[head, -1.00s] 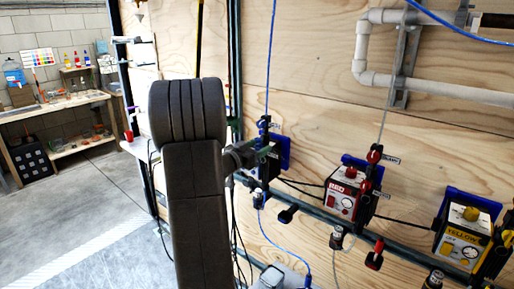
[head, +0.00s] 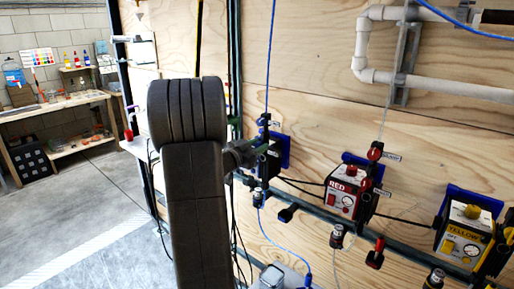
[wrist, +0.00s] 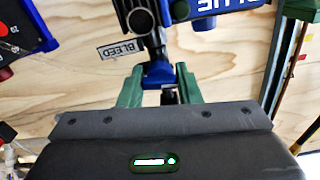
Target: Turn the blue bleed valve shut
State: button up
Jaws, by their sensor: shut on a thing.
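The blue bleed valve handle (wrist: 158,74) shows in the wrist view, next to a label reading BLEED (wrist: 119,50). My gripper (wrist: 158,88) has its green fingers on either side of the handle and is shut on it. In the head view, my gripper (head: 258,149) reaches the blue unit (head: 270,162) on the plywood wall, and my dark arm hides part of that area. The handle's exact angle is hard to tell in the head view.
The red filter unit (head: 344,197) and the yellow filter unit (head: 464,240) are mounted to the right along a dark rail (head: 318,212). A blue hose (head: 269,60) runs above the blue unit. A workbench (head: 60,120) stands far left beyond open floor.

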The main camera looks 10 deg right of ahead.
jog(key=o, duration=1)
jog(key=b+v, duration=0.2)
jog(key=v, duration=1.2)
jog(key=shift+d, duration=0.1)
